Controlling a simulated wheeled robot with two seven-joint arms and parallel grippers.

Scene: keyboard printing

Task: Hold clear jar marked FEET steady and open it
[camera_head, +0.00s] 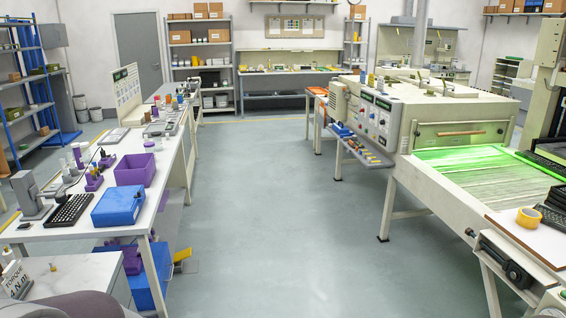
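I cannot make out a clear jar marked FEET in the head view. Several small containers and bottles (78,155) stand on the long white bench (120,205) at the left, but they are too small to read any label. Neither of my grippers shows in the view. A rounded grey shape, cut off by the bottom left edge, may be part of me.
The left bench holds a purple bin (135,170), a blue box (118,206) and a black keyboard (70,210). A large machine (385,115) with a green-lit conveyor (480,165) stands at the right. The grey floor (280,200) between them is clear.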

